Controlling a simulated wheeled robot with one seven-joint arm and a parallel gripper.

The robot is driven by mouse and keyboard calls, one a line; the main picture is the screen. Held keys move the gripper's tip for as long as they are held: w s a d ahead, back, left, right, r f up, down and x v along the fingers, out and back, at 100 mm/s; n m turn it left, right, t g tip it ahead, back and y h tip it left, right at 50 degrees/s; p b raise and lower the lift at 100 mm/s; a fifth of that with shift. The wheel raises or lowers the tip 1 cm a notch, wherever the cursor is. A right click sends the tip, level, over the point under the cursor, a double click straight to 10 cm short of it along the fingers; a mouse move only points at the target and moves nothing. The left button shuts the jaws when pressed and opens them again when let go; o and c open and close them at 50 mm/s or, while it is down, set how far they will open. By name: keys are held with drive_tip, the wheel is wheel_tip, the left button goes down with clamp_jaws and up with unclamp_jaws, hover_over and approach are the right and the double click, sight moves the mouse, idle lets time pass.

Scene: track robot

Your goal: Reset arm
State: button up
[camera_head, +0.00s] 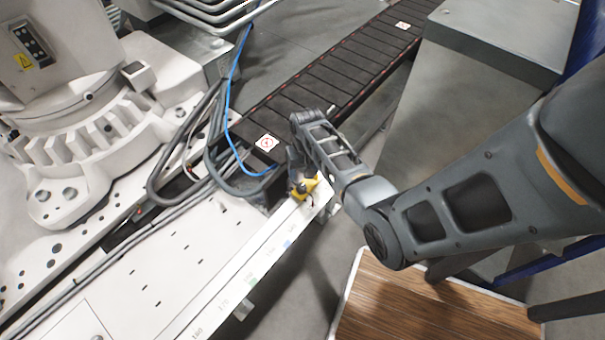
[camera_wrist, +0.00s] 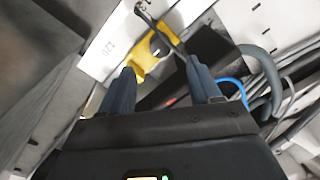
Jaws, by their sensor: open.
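My arm reaches in from the right in the head view. My gripper (camera_head: 298,168) is at the end of the white rail, by a yellow part (camera_head: 305,188) with a dark knob. In the wrist view, the fingers of my gripper (camera_wrist: 160,82) stand apart. The yellow part (camera_wrist: 150,55) shows beyond and partly between the fingertips. I cannot tell whether the fingers touch it.
A white rail (camera_head: 262,250) with printed numbers runs toward the yellow part. Black and blue cables (camera_head: 232,90) hang close to the gripper. A dark slatted track (camera_head: 325,75) lies behind. A grey cabinet (camera_head: 480,80) and a wooden-topped surface (camera_head: 420,305) are near my arm.

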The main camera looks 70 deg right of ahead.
idle(0.6)
drive_tip(key=s+a+r+n+t+h, duration=0.2)
drive_tip(key=s+a+r+n+t, duration=0.1)
drive_tip(key=s+a, duration=0.35)
drive_tip(key=s+a+r+n+t+h, duration=0.25)
drive_tip(key=s+a, duration=0.25)
drive_tip(key=a, duration=0.3)
drive_tip(key=s+a+r+n+t+y, duration=0.1)
drive_tip(key=s+a+r+t, duration=0.2)
drive_tip(key=r, duration=0.7)
drive_tip(key=s+a+r+n+t+y, duration=0.1)
drive_tip(key=a+r, duration=0.4)
drive_tip(key=r, duration=0.5)
drive_tip(key=s+a+r+n+t+y, duration=0.2)
drive_tip(key=s+a+r+t, duration=0.3)
drive_tip(key=r, duration=0.6)
drive_tip(key=shift+s, duration=0.15)
drive_tip(key=shift+n, duration=0.25)
